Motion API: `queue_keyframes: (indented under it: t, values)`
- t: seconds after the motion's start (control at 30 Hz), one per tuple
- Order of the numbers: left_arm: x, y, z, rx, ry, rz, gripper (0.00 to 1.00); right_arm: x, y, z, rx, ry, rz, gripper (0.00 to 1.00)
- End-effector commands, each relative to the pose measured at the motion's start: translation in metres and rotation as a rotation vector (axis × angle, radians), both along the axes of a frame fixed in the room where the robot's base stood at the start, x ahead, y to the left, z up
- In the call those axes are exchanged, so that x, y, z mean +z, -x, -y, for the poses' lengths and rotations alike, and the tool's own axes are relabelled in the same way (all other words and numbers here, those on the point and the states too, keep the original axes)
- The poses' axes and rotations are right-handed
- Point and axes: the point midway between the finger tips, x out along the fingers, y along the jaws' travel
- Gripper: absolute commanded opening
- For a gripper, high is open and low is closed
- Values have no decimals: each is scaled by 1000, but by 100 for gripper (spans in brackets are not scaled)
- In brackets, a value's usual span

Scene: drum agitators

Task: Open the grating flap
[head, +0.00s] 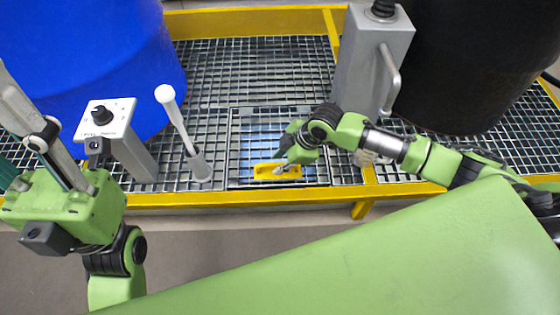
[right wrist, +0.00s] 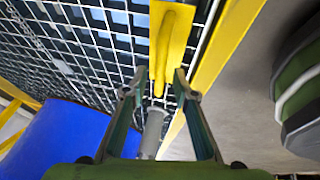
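The grating flap (head: 240,120) is a framed square panel lying flat in the floor grating, with a blue area seen through it. A yellow handle plate (head: 277,171) sits at its near edge. It also shows in the right wrist view (right wrist: 172,40), with a raised bar. My right gripper (head: 283,152) is just above the handle. In the right wrist view its two fingers (right wrist: 158,88) stand apart, with the near end of the bar between or just beyond the tips; contact cannot be told. My left gripper (head: 45,140) is at the left, partly cut off, away from the flap.
A white-topped lever (head: 168,100) and a control post with a knob (head: 105,118) stand left of the flap. A grey box with a handle (head: 365,65) stands to the right. Blue (head: 80,60) and black (head: 470,70) drums stand behind. A yellow rail (head: 215,197) edges the platform.

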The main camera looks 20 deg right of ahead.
Motion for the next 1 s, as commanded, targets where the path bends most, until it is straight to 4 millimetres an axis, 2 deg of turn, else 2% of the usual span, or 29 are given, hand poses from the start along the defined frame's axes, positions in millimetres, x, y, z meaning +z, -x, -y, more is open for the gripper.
queue_keyframes:
  t: [0.1, 0.17, 0.2, 0.23, 0.67, 0.8, 0.9, 1.0]
  values:
    - [0, 0, 0, 0, 0, 0, 40, 0, 0, 0, 0, 0, 0, 26]
    - [0, 0, 0, 0, 0, 0, 40, 0, 0, 0, 0, 0, 0, 13]
    - [0, 0, 0, 0, 0, 0, 40, 0, 0, 0, 0, 0, 0, 3]
    - [0, 0, 0, 0, 0, 0, 40, 0, 0, 0, 0, 0, 0, 0]
    - [5, 1, 0, -1, 2, 2, 40, 7, -1, 0, -1, -5, -15, 0]
    - [5, 3, -2, -1, 8, -12, 40, 15, -3, 0, -1, -12, -38, 0]
    - [-6, 2, -1, -2, 1, -60, 40, 22, -5, 0, -1, -20, -60, 0]
    - [-2, 3, -2, -4, 4, -69, 40, 31, -8, 1, 0, -27, -86, 0]
